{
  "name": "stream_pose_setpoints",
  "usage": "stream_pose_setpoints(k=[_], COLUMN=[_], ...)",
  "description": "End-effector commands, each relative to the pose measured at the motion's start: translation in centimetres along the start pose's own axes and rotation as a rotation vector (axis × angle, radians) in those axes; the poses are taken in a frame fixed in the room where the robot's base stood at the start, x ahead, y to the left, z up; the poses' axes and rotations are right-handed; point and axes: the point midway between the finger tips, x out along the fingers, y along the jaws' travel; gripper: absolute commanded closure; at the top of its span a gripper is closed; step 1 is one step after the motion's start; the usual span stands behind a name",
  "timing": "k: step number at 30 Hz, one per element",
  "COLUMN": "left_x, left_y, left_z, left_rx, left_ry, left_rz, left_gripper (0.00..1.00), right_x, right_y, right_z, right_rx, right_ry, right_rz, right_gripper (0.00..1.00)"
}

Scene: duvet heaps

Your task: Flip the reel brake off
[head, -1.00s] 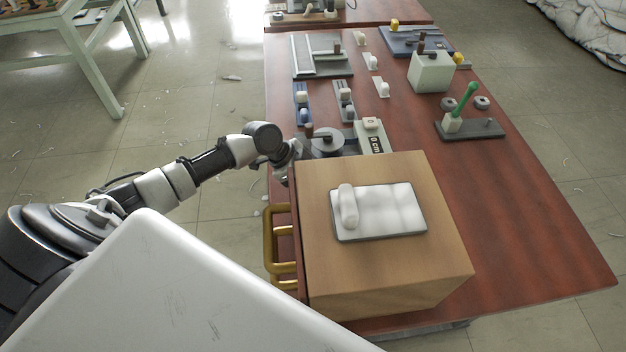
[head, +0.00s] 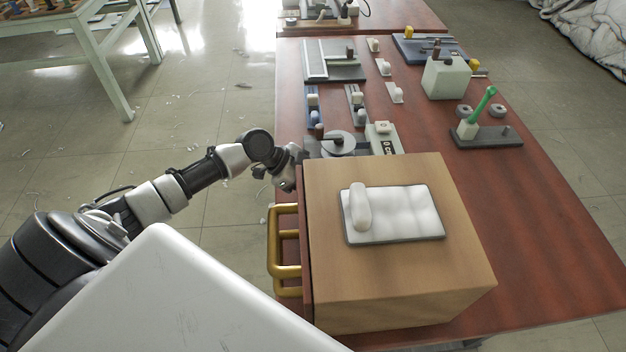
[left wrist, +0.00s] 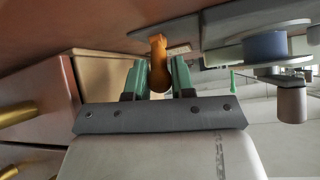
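The reel (head: 338,143) sits near the left edge of the red-brown table, behind the wooden box, with a dark upright knob on it. In the left wrist view its blue drum (left wrist: 265,46) and a hanging crank knob (left wrist: 291,104) show at right. An orange-brown lever (left wrist: 158,65) stands between the teal fingers of my left gripper (left wrist: 159,70). The fingers are close on both sides of it; whether they press on it I cannot tell. In the head view my left gripper (head: 285,177) is at the table's left edge, partly hidden by the box. My right gripper is not in view.
The wooden box (head: 400,275) with brass handles (head: 284,243) and a white rocker switch (head: 400,213) stands close to my left gripper. Blue and grey slider plates, a green lever (head: 483,104) and a pale block (head: 443,77) stand beyond. Floor left of the table is open.

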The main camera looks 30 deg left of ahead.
Motion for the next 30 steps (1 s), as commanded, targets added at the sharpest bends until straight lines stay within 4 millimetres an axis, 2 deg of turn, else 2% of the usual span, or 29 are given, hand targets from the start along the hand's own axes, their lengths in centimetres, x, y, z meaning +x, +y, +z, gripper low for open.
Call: stream_pose_setpoints(k=[1,4,14,17,27,30], left_x=[-0.1,0.0,-0.3,-1.3,-7.9,-9.4], left_y=[-0.1,-0.1,0.0,0.0,0.0,0.0], left_z=[-0.1,0.0,0.1,0.2,0.2,0.2], left_rx=[0.000,0.000,-0.001,-0.002,0.000,-0.001], left_ry=[0.001,0.000,-0.002,-0.003,-0.005,-0.004], left_rz=[-0.002,-0.001,0.000,0.000,0.000,0.000], left_gripper=[0.68,0.53,0.52,0.52,0.52,0.52], right_x=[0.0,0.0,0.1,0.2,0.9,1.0], right_y=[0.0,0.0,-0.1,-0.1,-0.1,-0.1], right_z=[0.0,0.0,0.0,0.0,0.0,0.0], right_rx=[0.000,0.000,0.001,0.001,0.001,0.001], right_ry=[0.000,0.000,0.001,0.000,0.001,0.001], right_rz=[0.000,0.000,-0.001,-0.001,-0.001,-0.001], right_gripper=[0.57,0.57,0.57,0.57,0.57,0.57])
